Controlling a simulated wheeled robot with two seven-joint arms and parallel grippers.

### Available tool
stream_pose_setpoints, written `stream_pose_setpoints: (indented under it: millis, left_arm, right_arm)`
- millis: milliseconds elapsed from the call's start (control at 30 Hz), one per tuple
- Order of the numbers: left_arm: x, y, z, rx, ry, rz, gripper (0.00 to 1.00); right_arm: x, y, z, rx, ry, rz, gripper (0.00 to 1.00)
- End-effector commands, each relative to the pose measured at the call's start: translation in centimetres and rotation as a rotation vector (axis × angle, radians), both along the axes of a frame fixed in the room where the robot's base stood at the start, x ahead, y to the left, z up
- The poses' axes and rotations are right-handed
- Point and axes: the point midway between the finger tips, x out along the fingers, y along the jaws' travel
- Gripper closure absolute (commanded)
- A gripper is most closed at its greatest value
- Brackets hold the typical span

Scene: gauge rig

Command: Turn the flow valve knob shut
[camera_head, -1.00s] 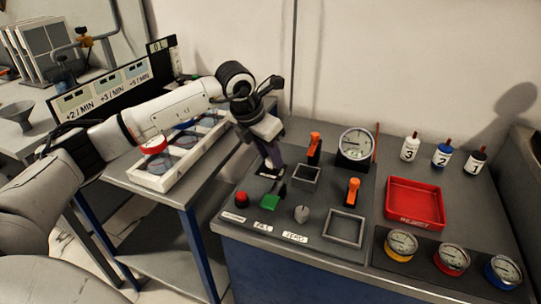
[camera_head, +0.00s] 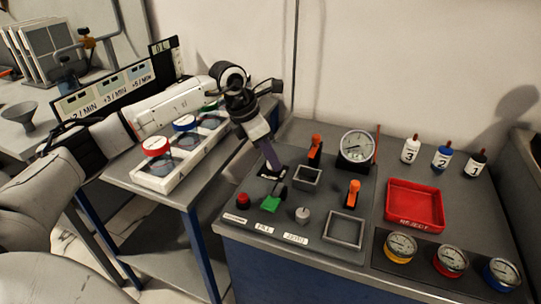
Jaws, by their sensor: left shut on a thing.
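My left gripper (camera_head: 272,164) reaches down onto the back left of the grey control panel (camera_head: 257,219), just behind a small white-lettered label. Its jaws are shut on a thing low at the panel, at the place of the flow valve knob. The fingers hide that knob almost wholly, so its angle cannot be read. The gripper is tilted, its fingers leaning to the right at the bottom. A round dial gauge (camera_head: 357,147) stands at the back of the panel; its needle is too small to read surely. My right gripper is not in view.
A red tray (camera_head: 414,204), small bottles (camera_head: 441,155) and small gauges (camera_head: 450,260) are at right. A white rack (camera_head: 152,184) stands left.

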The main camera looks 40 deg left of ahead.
Motion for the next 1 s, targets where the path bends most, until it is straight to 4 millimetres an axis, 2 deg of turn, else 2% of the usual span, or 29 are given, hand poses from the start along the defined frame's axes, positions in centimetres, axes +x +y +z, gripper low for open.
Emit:
stream_pose_setpoints:
  millis: [167, 200, 300, 667, 767, 1000]
  left_arm:
    - [0.1, 0.0, 0.1, 0.001, -0.003, 0.000, 0.96]
    - [0.1, 0.0, 0.1, 0.001, -0.003, 0.000, 0.72]
    - [0.0, 0.0, 0.1, 0.001, -0.002, 0.000, 0.55]
    - [-0.1, 0.1, 0.4, 0.001, -0.002, 0.002, 0.55]
    - [-0.4, 0.4, 1.5, 0.000, -0.002, 0.002, 0.55]
    - [-1.9, 1.4, 6.0, 0.002, -0.005, 0.002, 0.55]
  right_arm:
    - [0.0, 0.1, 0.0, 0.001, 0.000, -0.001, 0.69]
    - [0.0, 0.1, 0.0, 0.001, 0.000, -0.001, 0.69]
    - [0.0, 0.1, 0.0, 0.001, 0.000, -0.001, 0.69]
    - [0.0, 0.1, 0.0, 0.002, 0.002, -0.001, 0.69]
    - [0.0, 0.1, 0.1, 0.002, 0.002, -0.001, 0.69]
    - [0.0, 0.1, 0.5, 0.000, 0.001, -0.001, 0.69]
